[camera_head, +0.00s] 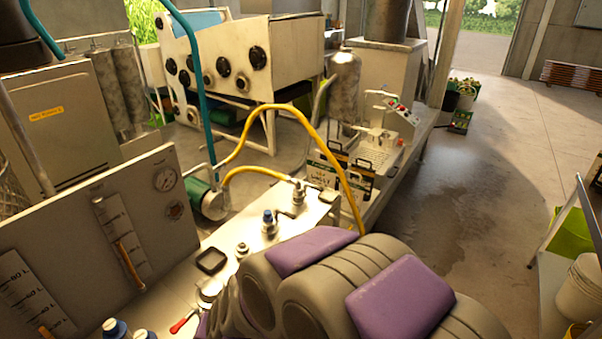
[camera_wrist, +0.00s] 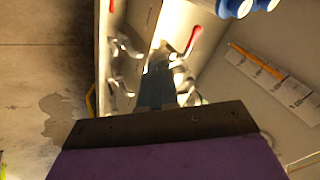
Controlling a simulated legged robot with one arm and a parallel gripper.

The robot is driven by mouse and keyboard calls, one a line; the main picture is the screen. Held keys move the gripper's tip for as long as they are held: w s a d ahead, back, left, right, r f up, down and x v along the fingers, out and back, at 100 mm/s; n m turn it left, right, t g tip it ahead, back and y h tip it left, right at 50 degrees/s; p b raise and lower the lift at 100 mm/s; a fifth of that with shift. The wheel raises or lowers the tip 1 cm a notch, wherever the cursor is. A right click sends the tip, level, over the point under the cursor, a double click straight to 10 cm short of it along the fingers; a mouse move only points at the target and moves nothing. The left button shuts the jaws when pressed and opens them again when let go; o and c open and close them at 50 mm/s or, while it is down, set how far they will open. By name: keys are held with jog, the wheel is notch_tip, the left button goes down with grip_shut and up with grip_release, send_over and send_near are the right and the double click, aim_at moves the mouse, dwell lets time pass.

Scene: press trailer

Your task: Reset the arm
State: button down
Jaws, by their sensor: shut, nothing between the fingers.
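My arm (camera_head: 360,285), grey with purple pads, is folded at the bottom of the head view, over the near end of the trailer's pale bench. My gripper is hidden behind it there. In the wrist view, my gripper (camera_wrist: 158,80) shows as narrow dark fingers beyond a dark plate. The fingers are together and empty. They point down toward the bench edge with its metal valves, and I cannot tell how far apart they are from it.
A panel with a gauge (camera_head: 165,180) and litre scales stands left. A red-handled valve (camera_head: 184,322) and blue caps (camera_head: 115,327) sit close to my arm. A yellow hose (camera_head: 310,120) arches behind it.

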jog(key=s+d+r+n+g+h+b, duration=0.15)
jog(key=s+d+b, duration=0.25)
jog(key=d, duration=1)
jog(key=s+d+g+h+b, duration=0.3)
jog(key=s+d+g+b, duration=0.1)
jog(key=s+d, duration=1.2)
jog(key=shift+d+b, duration=0.85)
jog(key=shift+d, duration=0.65)
jog(key=shift+d, duration=0.15)
jog(key=shift+d, duration=0.3)
jog(key=c, duration=1.8)
grip_release()
jog(key=shift+a, duration=0.2)
